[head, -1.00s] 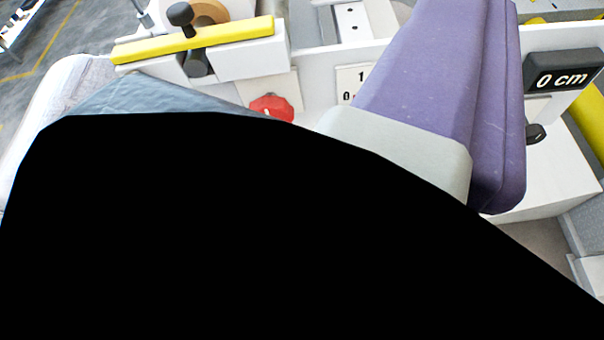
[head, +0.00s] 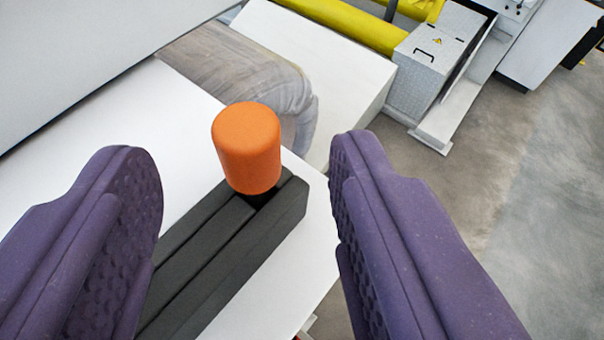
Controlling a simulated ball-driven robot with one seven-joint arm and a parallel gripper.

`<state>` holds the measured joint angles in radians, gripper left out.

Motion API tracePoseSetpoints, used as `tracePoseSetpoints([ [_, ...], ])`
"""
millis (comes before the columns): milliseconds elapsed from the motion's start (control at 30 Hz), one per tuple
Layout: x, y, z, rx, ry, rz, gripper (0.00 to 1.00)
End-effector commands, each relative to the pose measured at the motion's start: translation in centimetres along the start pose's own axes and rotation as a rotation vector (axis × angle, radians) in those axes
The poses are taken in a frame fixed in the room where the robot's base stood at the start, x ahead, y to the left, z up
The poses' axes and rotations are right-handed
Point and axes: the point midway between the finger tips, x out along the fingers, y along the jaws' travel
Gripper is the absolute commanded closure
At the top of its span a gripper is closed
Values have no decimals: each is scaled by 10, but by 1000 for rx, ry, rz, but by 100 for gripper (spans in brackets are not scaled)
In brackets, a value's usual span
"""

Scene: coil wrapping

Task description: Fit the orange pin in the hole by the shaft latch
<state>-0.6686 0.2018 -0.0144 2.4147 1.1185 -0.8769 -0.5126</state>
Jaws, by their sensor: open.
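The orange pin (head: 246,148) stands upright at the far end of a dark grey grooved block (head: 225,255). Only its orange cylindrical head shows, with a dark part just under it. My gripper (head: 250,160) is open, with one purple padded finger to the left of the pin and one to the right. Neither finger touches the pin, and the gap on each side is clear. The shaft latch and its hole are not in view.
The block lies on a white surface (head: 290,290) whose right edge drops to a grey floor (head: 540,210). A grey wrapped bundle (head: 245,80) is behind the pin. A metal box (head: 435,60) and yellow rollers (head: 350,22) stand farther back.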

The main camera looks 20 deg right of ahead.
Motion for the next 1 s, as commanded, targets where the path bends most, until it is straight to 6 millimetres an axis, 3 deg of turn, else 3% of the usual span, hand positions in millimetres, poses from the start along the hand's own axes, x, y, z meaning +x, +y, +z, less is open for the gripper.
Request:
tracePoseSetpoints([
  [233, 40, 1, 0, 2, -1, 2, 45],
  [533, 48, 0, -1, 4, 0, -2, 45],
  [800, 47, 0, -1, 4, 0, -2, 100],
  [1000, 47, 0, -1, 4, 0, -2, 100],
])
